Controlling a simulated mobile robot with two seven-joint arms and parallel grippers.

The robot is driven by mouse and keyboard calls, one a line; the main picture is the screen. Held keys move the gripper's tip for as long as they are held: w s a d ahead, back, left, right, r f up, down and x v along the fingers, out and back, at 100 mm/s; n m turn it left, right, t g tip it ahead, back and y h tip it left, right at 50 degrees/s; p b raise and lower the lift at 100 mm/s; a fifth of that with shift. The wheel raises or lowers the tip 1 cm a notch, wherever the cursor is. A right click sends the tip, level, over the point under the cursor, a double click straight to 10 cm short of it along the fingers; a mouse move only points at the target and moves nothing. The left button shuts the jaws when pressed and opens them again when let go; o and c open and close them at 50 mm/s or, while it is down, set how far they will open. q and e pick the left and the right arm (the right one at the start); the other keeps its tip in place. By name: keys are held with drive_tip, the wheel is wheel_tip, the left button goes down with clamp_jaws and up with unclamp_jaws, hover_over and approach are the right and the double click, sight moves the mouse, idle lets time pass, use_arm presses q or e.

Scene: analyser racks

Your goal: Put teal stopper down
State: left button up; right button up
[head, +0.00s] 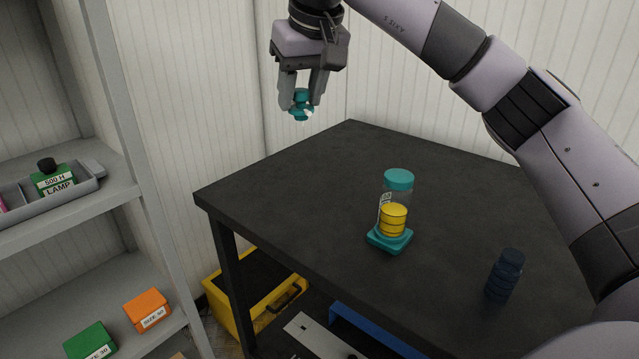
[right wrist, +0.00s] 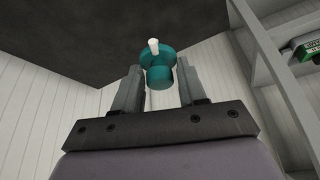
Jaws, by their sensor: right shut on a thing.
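A teal stopper (head: 301,104) with a small white tip is held between the fingers of my right gripper (head: 301,98) in the head view. The gripper points down, high above the far left part of the dark table (head: 300,190), and the stopper is clear of the tabletop. In the right wrist view the stopper (right wrist: 158,70) sits between the two fingertips of the right gripper (right wrist: 158,88), its white tip pointing away from the palm. My left gripper is not in view.
A clear jar with a teal lid (head: 398,180) and yellow contents stands on a teal base (head: 389,241) mid-table. A dark blue ribbed bottle (head: 504,276) stands at the right. A grey shelf (head: 120,195) with boxes is at the left; a yellow crate (head: 223,300) is below.

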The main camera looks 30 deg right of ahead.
wheel_tip(320, 180, down, 16)
drive_tip(key=b, duration=0.2)
drive_tip(key=shift+f+b, duration=0.15)
drive_tip(key=shift+b, duration=0.2)
drive_tip(key=shift+f, duration=0.1)
drive_tip(key=o, duration=0.9)
drive_tip(key=shift+r, duration=0.2)
drive_tip(key=p+v, duration=0.1)
drive_tip(key=v, duration=1.1)
drive_tip(key=shift+p, duration=0.3)
drive_tip(key=shift+a+f, duration=0.1)
drive_tip(key=shift+f, duration=0.05)
